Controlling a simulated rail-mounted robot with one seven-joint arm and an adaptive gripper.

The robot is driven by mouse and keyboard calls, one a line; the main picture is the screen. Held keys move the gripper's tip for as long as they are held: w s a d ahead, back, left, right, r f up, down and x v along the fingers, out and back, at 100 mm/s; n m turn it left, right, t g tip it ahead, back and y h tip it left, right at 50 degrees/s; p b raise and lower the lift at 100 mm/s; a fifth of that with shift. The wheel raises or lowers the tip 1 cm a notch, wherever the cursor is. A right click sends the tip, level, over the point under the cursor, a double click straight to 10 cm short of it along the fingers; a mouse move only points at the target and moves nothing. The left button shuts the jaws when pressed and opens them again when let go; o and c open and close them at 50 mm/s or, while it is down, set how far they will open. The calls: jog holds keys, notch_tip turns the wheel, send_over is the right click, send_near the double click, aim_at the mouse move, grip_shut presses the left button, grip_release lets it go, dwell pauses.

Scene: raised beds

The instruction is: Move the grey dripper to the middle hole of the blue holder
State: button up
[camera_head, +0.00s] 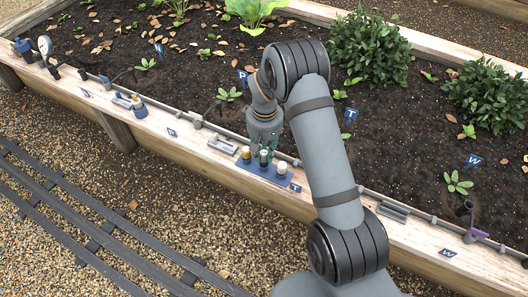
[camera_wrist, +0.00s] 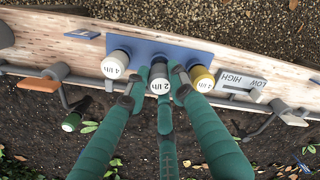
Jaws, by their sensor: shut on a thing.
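The blue holder (camera_wrist: 196,50) lies on the wooden edge of the bed; it also shows in the head view (camera_head: 245,167). The grey dripper (camera_wrist: 160,86), its cap marked 2 l/h, stands upright at the holder's middle position, between the other two drippers. It also shows in the head view (camera_head: 264,160). My gripper (camera_wrist: 158,92) is shut on it from above, with green fingers around its cap. In the head view my gripper (camera_head: 264,145) hangs just over the holder. I cannot tell whether the dripper's foot is fully seated in the hole.
A white-capped dripper (camera_wrist: 115,64) marked 4 l/h and a yellow-capped dripper (camera_wrist: 201,78) stand close on either side in the holder. A grey LOW/HIGH gauge block (camera_wrist: 240,84) lies beside it. Tubing runs along the soil edge, with a dark dripper (camera_wrist: 72,122) near it.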

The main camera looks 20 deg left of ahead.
jog(key=shift+f+b, duration=0.75)
jog(key=shift+f, duration=0.25)
jog(key=o, duration=1)
jog(key=shift+o, duration=1.1)
jog(key=shift+o, duration=1.3)
jog(key=shift+r+p, duration=2.8)
jog(key=shift+r, duration=0.75)
